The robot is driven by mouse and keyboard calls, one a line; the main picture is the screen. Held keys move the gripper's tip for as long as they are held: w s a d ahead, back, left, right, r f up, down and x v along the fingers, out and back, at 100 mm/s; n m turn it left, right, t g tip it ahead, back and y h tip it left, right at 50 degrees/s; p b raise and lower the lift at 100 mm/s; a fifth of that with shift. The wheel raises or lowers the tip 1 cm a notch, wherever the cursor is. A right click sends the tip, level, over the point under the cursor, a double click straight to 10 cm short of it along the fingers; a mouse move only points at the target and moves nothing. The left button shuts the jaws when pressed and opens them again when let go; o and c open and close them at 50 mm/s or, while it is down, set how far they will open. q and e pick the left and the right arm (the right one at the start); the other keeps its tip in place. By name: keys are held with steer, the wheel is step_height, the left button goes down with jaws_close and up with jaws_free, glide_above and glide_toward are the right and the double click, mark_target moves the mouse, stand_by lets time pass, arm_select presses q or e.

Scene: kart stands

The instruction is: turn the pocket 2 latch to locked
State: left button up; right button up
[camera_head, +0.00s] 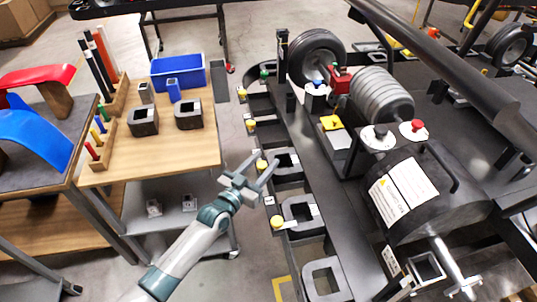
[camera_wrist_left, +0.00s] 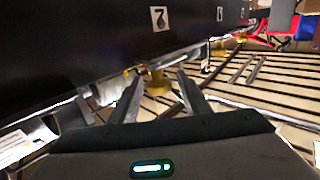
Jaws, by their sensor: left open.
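My left gripper (camera_head: 264,161) is open and empty beside the kart's side rail, its fingers pointing at a yellow latch knob (camera_head: 261,165). In the left wrist view, the open fingers (camera_wrist_left: 160,88) show with a yellow knob (camera_wrist_left: 157,80) between and beyond their tips. I cannot tell whether they touch it. A white label with a 2 (camera_wrist_left: 159,18) is on the dark panel above that knob. The latch's angle is too small and partly hidden to read. My right gripper is not in view.
Other yellow knobs (camera_head: 277,221) line the rail, near pockets with grey blocks (camera_head: 325,280). The kart's motor (camera_head: 425,195) and a long dark bar (camera_head: 450,70) lie right. A wooden table (camera_head: 150,158) with a blue bin (camera_head: 178,73) stands left. Floor shows between table and kart.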

mark_target(264, 162)
arm_select(q)
steer(key=shift+x, duration=1.6)
steer(key=c, duration=1)
